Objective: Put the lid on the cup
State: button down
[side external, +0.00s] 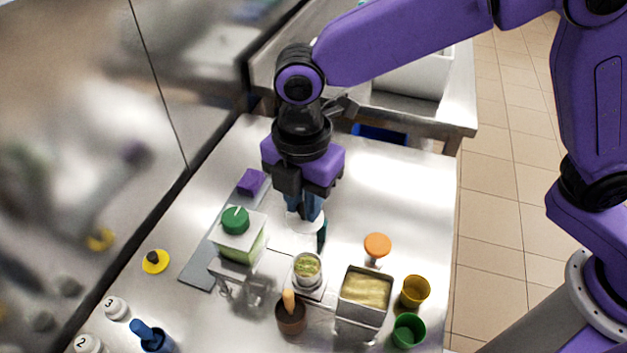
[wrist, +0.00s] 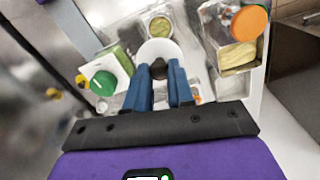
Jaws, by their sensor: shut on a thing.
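My gripper (side external: 306,214) points down with its blue fingers shut on the dark knob (wrist: 158,69) of a round white lid (wrist: 160,48). The lid also shows in the side view (side external: 297,225), partly hidden by the fingers. A small cup (side external: 308,270) with green contents stands open in front of the lid in the side view. In the wrist view the cup (wrist: 158,27) shows just beyond the lid's far edge. The lid appears to be apart from the cup; its height above the table is hard to tell.
A tub with a green round top (side external: 235,221) stands left of the cup. A square steel container (side external: 362,309), an orange disc (side external: 377,245), a yellow cup (side external: 415,291) and a green cup (side external: 408,331) stand right. An orange-handled brown pot (side external: 290,315) stands in front. The table's right back is clear.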

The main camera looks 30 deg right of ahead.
aim_at(305, 229)
jog(key=shift+f, duration=7)
jog(key=shift+f, duration=0.2)
jog(key=shift+c, duration=2.1)
grip_release()
jog(key=shift+r, duration=3.55)
grip_shut()
